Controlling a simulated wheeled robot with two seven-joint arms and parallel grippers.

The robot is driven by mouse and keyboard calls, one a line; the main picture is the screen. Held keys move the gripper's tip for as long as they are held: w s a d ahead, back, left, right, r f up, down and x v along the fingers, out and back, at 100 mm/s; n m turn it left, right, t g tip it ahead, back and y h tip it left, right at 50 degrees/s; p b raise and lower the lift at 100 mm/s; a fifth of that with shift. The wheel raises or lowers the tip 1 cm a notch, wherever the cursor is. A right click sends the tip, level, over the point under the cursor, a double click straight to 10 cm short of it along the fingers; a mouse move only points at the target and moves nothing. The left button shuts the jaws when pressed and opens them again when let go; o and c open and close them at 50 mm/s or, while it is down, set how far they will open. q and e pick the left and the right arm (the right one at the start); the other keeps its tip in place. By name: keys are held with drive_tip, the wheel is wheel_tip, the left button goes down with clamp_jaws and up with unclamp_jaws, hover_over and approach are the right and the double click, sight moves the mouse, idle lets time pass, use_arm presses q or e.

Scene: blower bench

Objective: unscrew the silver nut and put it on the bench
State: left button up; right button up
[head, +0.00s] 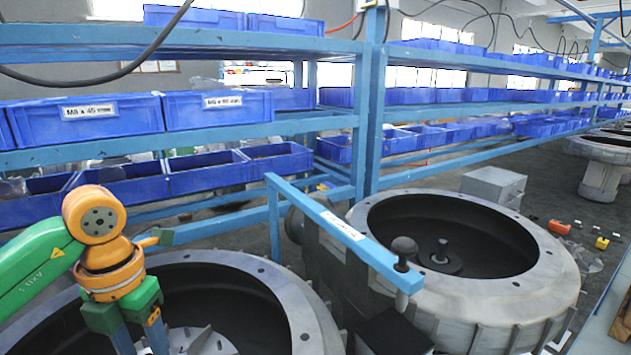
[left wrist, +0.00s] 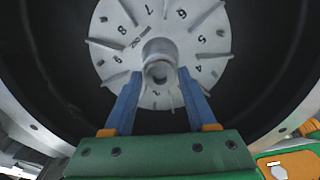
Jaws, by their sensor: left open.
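The silver nut seems to be at the end of the grey central hub (left wrist: 160,52) of the numbered impeller disc (left wrist: 188,28) in the left wrist view; nut and shaft end are hard to tell apart. My left gripper (left wrist: 158,82) is open, one blue finger on each side of the hub's near end. Whether the fingers touch it I cannot tell. In the head view my left gripper (head: 142,340) points down into the near blower housing (head: 305,310), and its fingertips are cut off by the frame. My right gripper is in neither view.
A second round housing (head: 555,270) stands to the right, with a blue bar (head: 320,215) between the two. Blue shelving with blue bins (head: 215,108) runs behind. A bench-like edge (head: 600,310) shows at the far right. A grey box (head: 493,185) stands on the floor.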

use_arm(q)
drive_tip(key=m, duration=0.2)
drive_tip(key=m+p, duration=0.1)
drive_tip(key=m, duration=0.3)
drive_tip(key=shift+r, duration=0.25)
drive_tip(key=m+p, duration=0.1)
drive_tip(key=m, duration=0.5)
drive_tip(key=shift+f, duration=0.25)
drive_tip(key=m, duration=0.6)
drive_tip(key=shift+m, duration=0.3)
clamp_jaws()
drive_tip(key=n, duration=0.4)
drive_tip(key=shift+n, duration=0.3)
drive_tip(key=shift+r, duration=0.1)
drive_tip(key=shift+r, duration=0.55)
drive_tip(key=shift+r, duration=1.45)
